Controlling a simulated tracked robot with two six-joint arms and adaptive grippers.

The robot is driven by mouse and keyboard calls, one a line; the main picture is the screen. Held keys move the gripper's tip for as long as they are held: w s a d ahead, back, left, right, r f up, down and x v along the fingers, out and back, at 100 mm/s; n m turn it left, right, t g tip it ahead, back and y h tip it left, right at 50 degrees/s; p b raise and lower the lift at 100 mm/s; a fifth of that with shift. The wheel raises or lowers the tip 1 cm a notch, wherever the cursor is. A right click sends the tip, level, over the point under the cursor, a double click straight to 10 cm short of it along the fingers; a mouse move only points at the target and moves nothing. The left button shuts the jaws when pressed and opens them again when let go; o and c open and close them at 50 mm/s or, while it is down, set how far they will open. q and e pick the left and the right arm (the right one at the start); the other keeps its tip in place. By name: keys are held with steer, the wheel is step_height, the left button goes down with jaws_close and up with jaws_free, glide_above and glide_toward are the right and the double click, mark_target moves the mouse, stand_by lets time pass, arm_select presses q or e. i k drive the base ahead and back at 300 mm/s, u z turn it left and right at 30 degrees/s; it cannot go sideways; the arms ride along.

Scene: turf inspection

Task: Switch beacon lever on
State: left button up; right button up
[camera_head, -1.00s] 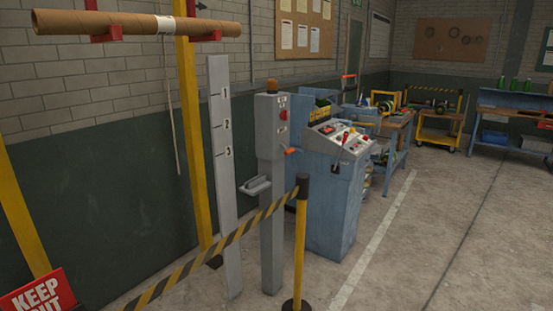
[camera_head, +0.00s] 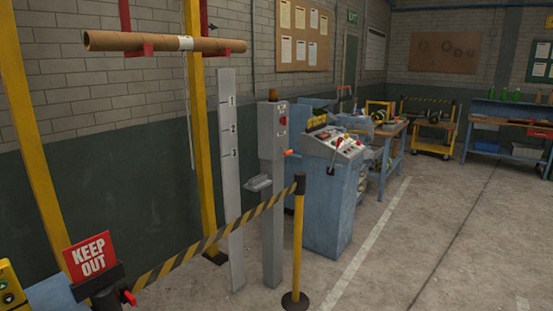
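A grey post box (camera_head: 271,135) stands behind the barrier near the middle of the view. A small amber beacon (camera_head: 273,95) sits on top of it and shows no clear glow. A short lever with an orange-red grip (camera_head: 290,153) sticks out from the right side of the box, roughly level. A red button (camera_head: 283,121) is on its front, and a grey bracket (camera_head: 259,183) juts out lower on the left. Neither of my grippers is in view.
A yellow-black barrier belt (camera_head: 222,233) runs to a yellow post (camera_head: 297,245) in front of the box. A KEEP OUT sign (camera_head: 89,257) stands at lower left. A blue control console (camera_head: 325,195) stands right of the box. The floor at right (camera_head: 430,240) is clear.

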mark_target(286, 153)
steer(key=z, duration=0.05)
steer(key=i, duration=2.7)
steer(key=z, duration=0.25)
steer(key=i, duration=0.75)
steer(key=z, duration=0.25)
